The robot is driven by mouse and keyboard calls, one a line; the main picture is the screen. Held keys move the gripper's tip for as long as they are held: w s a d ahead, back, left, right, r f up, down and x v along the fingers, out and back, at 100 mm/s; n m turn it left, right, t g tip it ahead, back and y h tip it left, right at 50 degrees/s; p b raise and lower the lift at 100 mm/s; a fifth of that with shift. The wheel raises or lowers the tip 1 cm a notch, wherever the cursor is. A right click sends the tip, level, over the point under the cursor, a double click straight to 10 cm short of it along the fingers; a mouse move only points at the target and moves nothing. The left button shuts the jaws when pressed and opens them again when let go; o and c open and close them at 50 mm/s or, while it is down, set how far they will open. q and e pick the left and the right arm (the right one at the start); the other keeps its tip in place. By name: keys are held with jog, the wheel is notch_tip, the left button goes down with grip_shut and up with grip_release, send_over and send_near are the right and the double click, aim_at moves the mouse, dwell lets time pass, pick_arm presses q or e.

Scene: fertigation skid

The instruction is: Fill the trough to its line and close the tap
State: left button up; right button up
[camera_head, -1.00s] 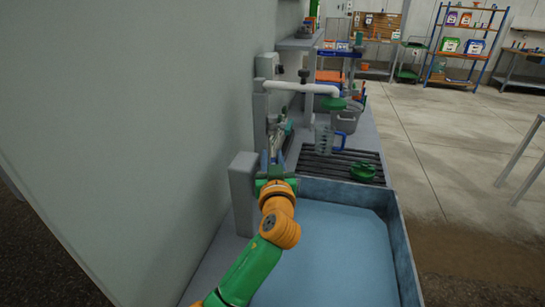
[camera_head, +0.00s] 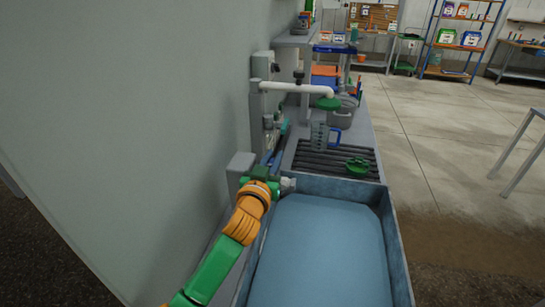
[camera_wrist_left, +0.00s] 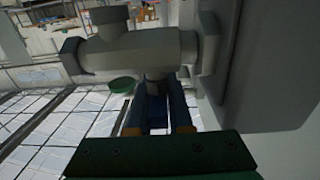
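The blue-grey trough (camera_head: 399,250) fills the lower middle of the head view. Its inside is smooth blue; I cannot make out a fill line or tell the water level. A grey tap (camera_head: 288,184) is at its back left corner, with its spout over the rim. The tap's thick grey body (camera_wrist_left: 130,50) crosses the top of the left wrist view. My left gripper (camera_head: 266,166) is at the tap, left of the spout. In the wrist view its two dark blue fingers (camera_wrist_left: 159,95) are below the tap body, around its short stem; whether they grip it is unclear.
Beyond the trough lie a dark slatted rack (camera_head: 322,160) with a green item (camera_head: 357,166), a clear jug with blue handle (camera_head: 320,134), and a white pipe (camera_head: 290,88) with a green end. A wall (camera_head: 150,120) closes the left; open floor lies right.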

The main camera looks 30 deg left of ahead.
pick_arm(q)
jog(key=shift+o, duration=0.7)
jog(key=b+v, duration=0.1)
jog(key=v, duration=0.6)
jog(key=shift+b, duration=0.3)
dwell(0.7)
